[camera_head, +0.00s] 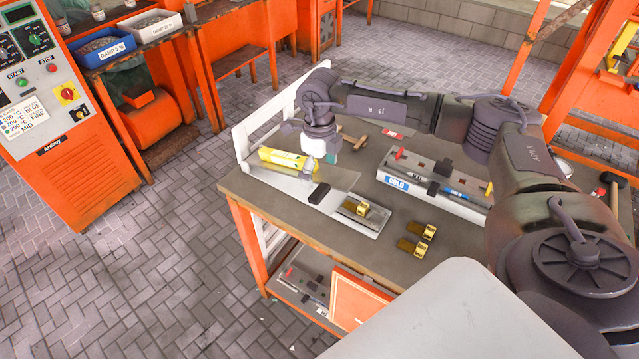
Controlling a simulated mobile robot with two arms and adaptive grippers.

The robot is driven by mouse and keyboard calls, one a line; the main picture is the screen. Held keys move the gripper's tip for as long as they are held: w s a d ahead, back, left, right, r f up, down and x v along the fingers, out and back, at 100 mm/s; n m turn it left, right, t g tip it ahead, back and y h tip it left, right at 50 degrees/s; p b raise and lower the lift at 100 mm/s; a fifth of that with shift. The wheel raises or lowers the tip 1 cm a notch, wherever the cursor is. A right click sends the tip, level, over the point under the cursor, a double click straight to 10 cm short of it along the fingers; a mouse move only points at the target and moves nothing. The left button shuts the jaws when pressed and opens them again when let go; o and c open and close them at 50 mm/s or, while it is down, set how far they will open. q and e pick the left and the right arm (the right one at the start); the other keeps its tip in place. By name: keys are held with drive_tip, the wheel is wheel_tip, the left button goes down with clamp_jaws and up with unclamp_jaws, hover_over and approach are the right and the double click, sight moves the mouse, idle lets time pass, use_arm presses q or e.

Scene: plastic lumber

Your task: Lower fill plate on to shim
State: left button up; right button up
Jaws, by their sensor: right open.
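My right gripper (322,156) hangs over the left part of the bench, close above or beside a yellow bar (281,159). Its small fingers are open; contact with anything is too small to tell. Below it lies a long pale grey flat assembly (275,179), with a black block (320,194) across it and a brass fitting (361,208) on a metal block at its near right end. A thin grey plate (337,179) shows beside the gripper. I cannot tell which piece is the fill plate or the shim. My left gripper is not in view.
A long mould labelled COLD (397,184) lies to the right on the bench (300,216). Two loose brass fittings (417,239) lie near the front. An orange control machine (50,110) stands at the left.

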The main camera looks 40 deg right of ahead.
sight(319, 192)
wheel_tip(319, 192, down, 6)
drive_tip(key=shift+f+p, duration=0.2)
drive_tip(key=shift+p, duration=0.55)
drive_tip(key=shift+c, duration=0.2)
drive_tip(key=c, duration=1.6)
drive_tip(key=shift+t+y, duration=0.3)
drive_tip(key=shift+t, duration=0.3)
drive_tip(key=f+b, duration=0.3)
drive_tip(key=s+f+b, duration=0.1)
drive_tip(key=f+b, duration=0.1)
drive_tip(key=f, duration=0.1)
drive_tip(key=shift+s+d+b, duration=0.1)
drive_tip(key=shift+d+b, duration=0.1)
drive_tip(key=shift+b, duration=0.2)
drive_tip(key=shift+c, duration=0.2)
drive_tip(key=shift+f+b, duration=0.35)
drive_tip(key=shift+f, duration=0.2)
drive_tip(key=shift+s, duration=0.15)
